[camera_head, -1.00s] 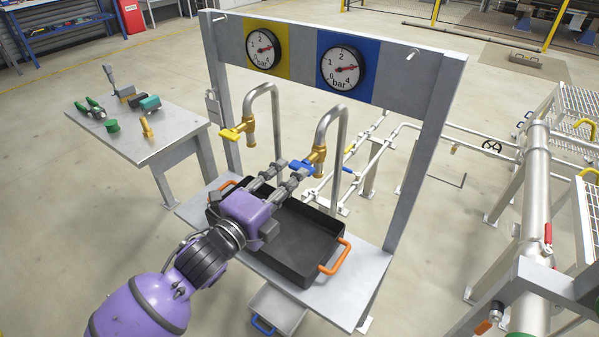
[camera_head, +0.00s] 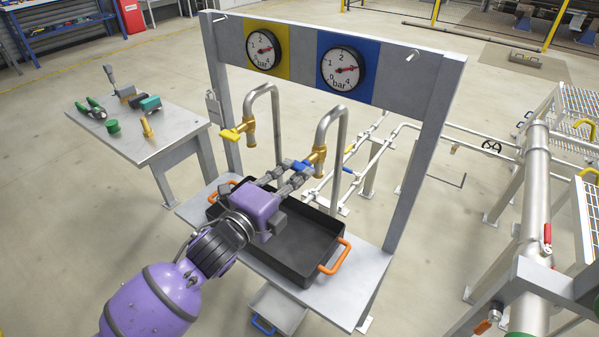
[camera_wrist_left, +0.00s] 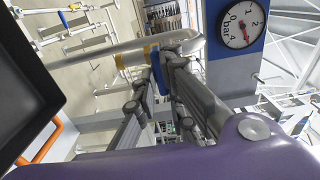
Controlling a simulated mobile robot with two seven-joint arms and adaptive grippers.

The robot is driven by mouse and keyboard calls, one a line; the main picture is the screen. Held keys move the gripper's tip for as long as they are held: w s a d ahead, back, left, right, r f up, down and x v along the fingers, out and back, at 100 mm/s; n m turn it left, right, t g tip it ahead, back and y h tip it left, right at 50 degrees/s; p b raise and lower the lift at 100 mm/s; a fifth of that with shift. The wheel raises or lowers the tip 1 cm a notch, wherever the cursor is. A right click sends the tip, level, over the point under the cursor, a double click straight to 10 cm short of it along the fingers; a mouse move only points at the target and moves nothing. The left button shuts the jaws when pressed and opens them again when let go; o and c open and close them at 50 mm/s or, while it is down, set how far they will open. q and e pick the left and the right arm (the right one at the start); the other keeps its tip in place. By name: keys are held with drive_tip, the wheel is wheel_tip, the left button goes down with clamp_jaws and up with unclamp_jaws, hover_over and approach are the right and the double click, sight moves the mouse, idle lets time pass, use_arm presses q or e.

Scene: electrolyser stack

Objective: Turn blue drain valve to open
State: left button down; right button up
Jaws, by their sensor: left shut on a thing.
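The blue drain valve handle (camera_head: 301,166) sits on a brass tap at the lower end of the right bent pipe (camera_head: 333,125), below the blue-backed gauge (camera_head: 342,68). My left gripper (camera_head: 294,173) is shut on the blue handle, with a finger on each side of it. The left wrist view shows the blue handle (camera_wrist_left: 158,80) between the two grey fingers, partly hidden by them. The blue gauge also shows in the left wrist view (camera_wrist_left: 241,24). My right gripper is not in view.
A black tray (camera_head: 305,240) with orange handles stands on the bench under the taps. A yellow-handled tap (camera_head: 232,134) hangs to the left, below the yellow-backed gauge (camera_head: 263,48). A side table (camera_head: 135,130) at left holds several small parts.

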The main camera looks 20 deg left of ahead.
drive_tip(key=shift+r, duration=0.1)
use_arm(q)
drive_tip(key=shift+r+n+p, duration=0.15)
drive_tip(key=shift+n+p, duration=0.7)
drive_tip(key=shift+n, duration=0.55)
drive_tip(key=shift+n+p, duration=0.3)
drive_tip(key=shift+n, duration=0.5)
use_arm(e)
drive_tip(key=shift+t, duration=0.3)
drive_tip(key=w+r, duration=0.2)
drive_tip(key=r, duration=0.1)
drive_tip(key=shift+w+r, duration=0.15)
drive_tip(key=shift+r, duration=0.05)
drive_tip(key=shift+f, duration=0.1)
use_arm(q)
drive_tip(key=shift+n+p, duration=0.35)
drive_tip(key=shift+n, duration=0.25)
drive_tip(key=n+p, duration=0.1)
drive_tip(key=n, duration=0.2)
drive_tip(key=shift+n, duration=0.3)
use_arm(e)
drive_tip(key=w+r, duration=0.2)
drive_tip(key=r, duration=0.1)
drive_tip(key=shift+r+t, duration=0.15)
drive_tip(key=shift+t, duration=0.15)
